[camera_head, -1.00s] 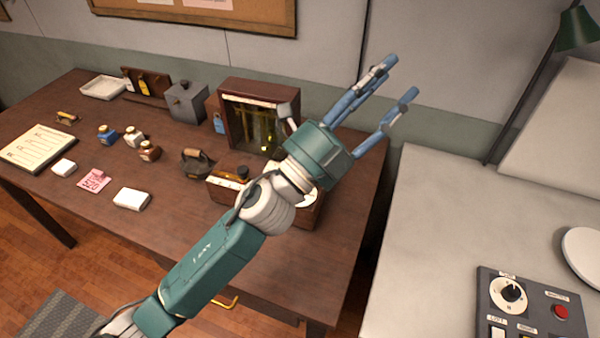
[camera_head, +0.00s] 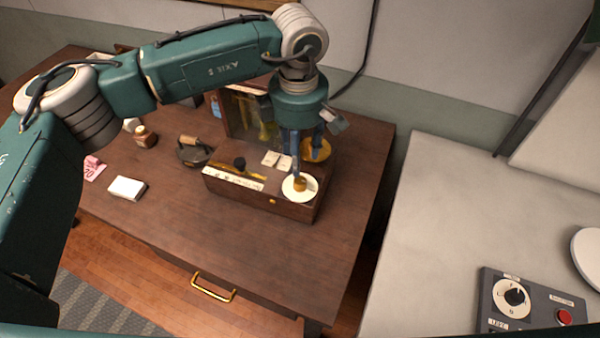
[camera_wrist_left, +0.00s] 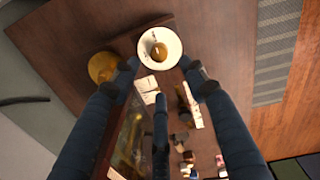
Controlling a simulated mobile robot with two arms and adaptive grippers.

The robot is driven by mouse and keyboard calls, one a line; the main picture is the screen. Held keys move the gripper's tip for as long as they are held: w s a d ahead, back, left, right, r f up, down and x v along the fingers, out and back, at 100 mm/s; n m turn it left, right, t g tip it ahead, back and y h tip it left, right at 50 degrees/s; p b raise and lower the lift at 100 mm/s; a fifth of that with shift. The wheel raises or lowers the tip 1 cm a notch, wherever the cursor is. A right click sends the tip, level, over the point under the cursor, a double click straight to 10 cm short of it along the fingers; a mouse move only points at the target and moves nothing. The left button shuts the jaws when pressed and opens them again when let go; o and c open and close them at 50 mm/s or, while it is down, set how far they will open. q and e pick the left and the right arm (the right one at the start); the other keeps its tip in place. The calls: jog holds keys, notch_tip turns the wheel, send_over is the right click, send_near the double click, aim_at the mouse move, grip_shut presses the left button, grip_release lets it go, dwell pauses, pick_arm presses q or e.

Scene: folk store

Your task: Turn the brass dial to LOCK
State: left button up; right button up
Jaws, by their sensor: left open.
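The brass dial (camera_head: 300,184) is a small knob on a round white plate, on top of a wooden box on the desk. It also shows in the left wrist view (camera_wrist_left: 158,50), just ahead of and between the fingertips. My left gripper (camera_head: 305,160) points down above the box, its blue fingers open. One finger overlaps the dial in the head view; I cannot tell if it touches. The left gripper's spread fingers fill the left wrist view (camera_wrist_left: 162,82), with nothing held. The dial's lettering is too small to read. My right gripper is not in view.
A brass disc (camera_head: 317,150) sits behind the dial, close to my fingers. A lever with a dark knob (camera_head: 239,163) is on the box's left part. A dark iron (camera_head: 193,151) stands further left. A panel (camera_head: 540,297) lies on the grey table at right.

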aim_at(300, 180)
pick_arm(q)
jog(key=f+p, duration=0.1)
jog(key=f, duration=0.1)
jog(key=f+p, duration=0.1)
jog(key=f, duration=0.2)
jog(key=f+p, duration=0.1)
jog(key=f, duration=0.2)
jog(key=shift+w+f, duration=0.25)
jog(key=shift+d+f, duration=0.1)
jog(key=shift+f, duration=0.35)
jog(key=shift+c, duration=0.5)
